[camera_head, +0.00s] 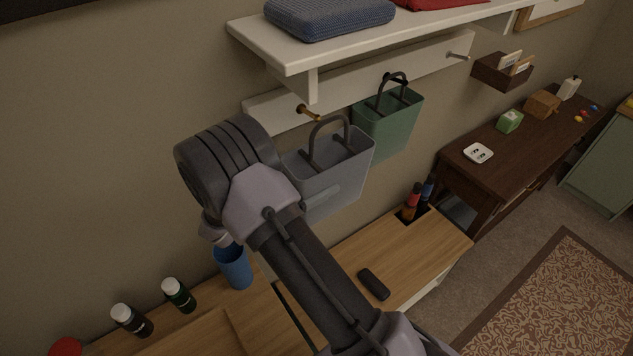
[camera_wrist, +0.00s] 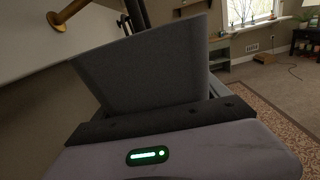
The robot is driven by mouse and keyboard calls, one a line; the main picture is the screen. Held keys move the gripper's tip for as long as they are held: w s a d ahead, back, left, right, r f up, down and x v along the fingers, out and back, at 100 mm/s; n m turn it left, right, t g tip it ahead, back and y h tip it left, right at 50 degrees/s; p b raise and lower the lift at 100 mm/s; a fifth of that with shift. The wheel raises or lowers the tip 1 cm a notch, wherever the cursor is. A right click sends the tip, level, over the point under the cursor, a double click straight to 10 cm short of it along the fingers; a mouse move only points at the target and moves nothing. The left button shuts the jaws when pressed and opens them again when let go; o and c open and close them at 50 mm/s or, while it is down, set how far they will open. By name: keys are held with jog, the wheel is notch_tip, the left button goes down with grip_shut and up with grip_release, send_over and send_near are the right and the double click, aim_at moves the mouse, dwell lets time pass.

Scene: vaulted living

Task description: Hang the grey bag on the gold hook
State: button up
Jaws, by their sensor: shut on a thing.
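The grey bag (camera_head: 335,175) is an open-topped box shape with a dark arched handle. It is held upright in front of the wall, below the rail. The gold hook (camera_head: 308,112) is on the rail, just up and left of the handle. In the wrist view the bag (camera_wrist: 150,70) fills the middle and the gold hook (camera_wrist: 72,14) is at upper left, apart from the handle (camera_wrist: 137,14). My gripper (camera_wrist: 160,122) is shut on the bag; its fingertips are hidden. In the head view my wrist covers the bag's left side.
A green bag (camera_head: 388,122) hangs from a dark hook right of the grey bag. A silver hook (camera_head: 458,56) beyond it is empty. The white shelf (camera_head: 350,50) overhangs the hooks. Below, the wooden bench (camera_head: 420,250) holds bottles, a blue cup (camera_head: 234,268) and a dark object (camera_head: 373,284).

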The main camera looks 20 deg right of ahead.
jog(key=shift+w+a+f+b, duration=0.2)
jog(key=shift+w+b, duration=0.4)
jog(key=shift+w, duration=0.6)
jog(key=shift+w+a+f+b, duration=0.1)
jog(key=shift+w+a+b, duration=0.2)
jog(key=shift+w+b, duration=0.6)
jog(key=shift+w+a+f+b, duration=0.1)
jog(key=shift+w+a+b, duration=0.2)
jog(key=shift+w, duration=1.15)
jog(key=shift+w+f, duration=0.35)
jog(key=shift+w, duration=0.25)
jog(key=o, duration=1.5)
jog(key=shift+a, duration=0.1)
jog(key=s+a, duration=0.3)
jog(key=a, duration=1.4)
jog(key=shift+s+p, duration=0.2)
jog(key=shift+p, duration=0.25)
jog(key=shift+s+f, duration=0.1)
